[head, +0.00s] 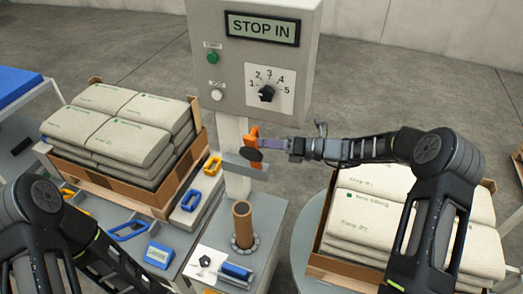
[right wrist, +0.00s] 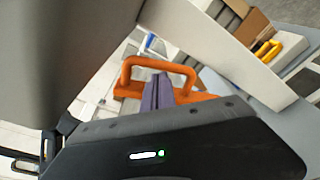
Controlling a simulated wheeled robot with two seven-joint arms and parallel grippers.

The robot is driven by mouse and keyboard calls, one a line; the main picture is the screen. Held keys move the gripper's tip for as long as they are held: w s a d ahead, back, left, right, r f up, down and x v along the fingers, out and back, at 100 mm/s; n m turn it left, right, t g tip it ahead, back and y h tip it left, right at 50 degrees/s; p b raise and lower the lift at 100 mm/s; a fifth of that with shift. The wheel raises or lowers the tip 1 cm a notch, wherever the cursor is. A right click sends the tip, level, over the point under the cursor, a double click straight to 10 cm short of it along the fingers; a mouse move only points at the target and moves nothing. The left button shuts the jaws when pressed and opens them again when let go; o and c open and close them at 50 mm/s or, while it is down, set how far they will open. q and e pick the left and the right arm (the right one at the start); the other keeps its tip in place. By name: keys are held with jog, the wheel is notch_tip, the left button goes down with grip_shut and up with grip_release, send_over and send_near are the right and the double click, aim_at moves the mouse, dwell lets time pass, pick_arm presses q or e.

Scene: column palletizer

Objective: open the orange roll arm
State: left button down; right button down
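The orange roll arm (head: 252,136) is on the grey column below the control box, beside a grey bracket and a dark round knob. In the right wrist view its orange loop handle (right wrist: 155,61) stands just past my fingers. My right gripper (head: 268,144) reaches it from the right in the head view. In the right wrist view its purple fingers (right wrist: 158,92) lie close together, tips within the loop's outline, below its top bar. I cannot tell whether they touch it. My left arm shows at the lower left, but its gripper is not in view.
The control box (head: 218,60) reads STOP IN, with a green button and a dial. A brown tube (head: 242,224) stands upright on the bench below. Sacks are stacked on a left pallet (head: 105,180) and a right pallet (head: 340,272). Blue and yellow handles sit near the left pallet.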

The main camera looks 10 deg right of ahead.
pick_arm(q)
jog(key=shift+w+d, duration=0.15)
jog(key=shift+w, duration=0.05)
pick_arm(e)
jog(key=shift+w+d+r, duration=0.1)
jog(key=shift+w+d, duration=0.35)
jog(key=shift+w, duration=0.25)
jog(key=shift+d, duration=0.15)
